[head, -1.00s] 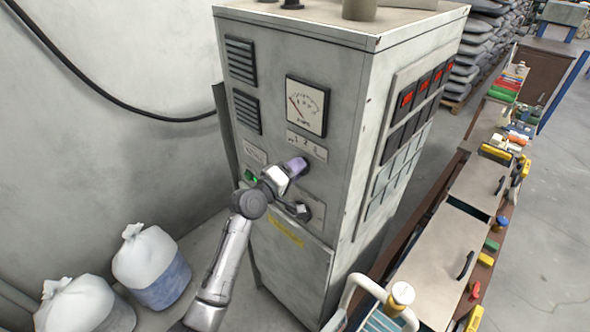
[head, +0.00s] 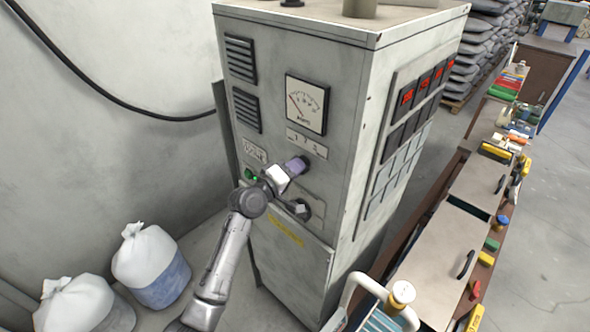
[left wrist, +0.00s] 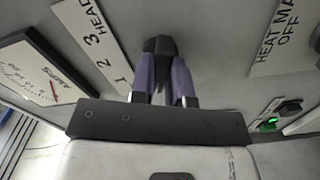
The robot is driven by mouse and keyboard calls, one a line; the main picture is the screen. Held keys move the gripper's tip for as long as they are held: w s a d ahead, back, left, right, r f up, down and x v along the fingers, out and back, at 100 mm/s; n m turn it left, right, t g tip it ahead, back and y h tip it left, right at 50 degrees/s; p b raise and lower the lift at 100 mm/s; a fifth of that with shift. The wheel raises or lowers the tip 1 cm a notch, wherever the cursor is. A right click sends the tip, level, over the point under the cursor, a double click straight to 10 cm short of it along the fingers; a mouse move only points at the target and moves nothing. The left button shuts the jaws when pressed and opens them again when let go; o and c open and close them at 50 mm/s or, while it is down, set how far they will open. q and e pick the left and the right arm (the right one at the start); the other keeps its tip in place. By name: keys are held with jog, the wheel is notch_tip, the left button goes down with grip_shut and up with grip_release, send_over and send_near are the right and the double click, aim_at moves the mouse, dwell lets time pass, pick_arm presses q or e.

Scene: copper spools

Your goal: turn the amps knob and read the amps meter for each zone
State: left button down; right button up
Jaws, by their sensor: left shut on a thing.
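The amps meter (head: 306,104) is a white square dial on the front of the grey cabinet (head: 290,215); its needle points to the left side of the scale. It also shows at the left of the left wrist view (left wrist: 40,75). Below it is a label strip (head: 306,143), reading "1 2 3 HEAD" in the left wrist view. My left gripper (head: 297,166) is at the panel just below this strip. In the left wrist view its purple fingers (left wrist: 165,80) are closed around the dark amps knob (left wrist: 159,46), which they mostly hide. My right gripper is not in view.
A lit green button (left wrist: 268,124) and a "HEAT MAIN OFF" label (left wrist: 284,35) are beside the knob. Another dark switch (head: 300,209) sits lower on the panel. Red displays (head: 407,96) line the cabinet's side. White sacks (head: 150,262) stand at lower left; a cluttered bench (head: 440,255) stands at right.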

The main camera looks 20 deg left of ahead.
pick_arm(q)
jog(key=shift+m+b, duration=1.7)
jog(key=shift+m, duration=1.4)
jog(key=c, duration=1.1)
grip_release()
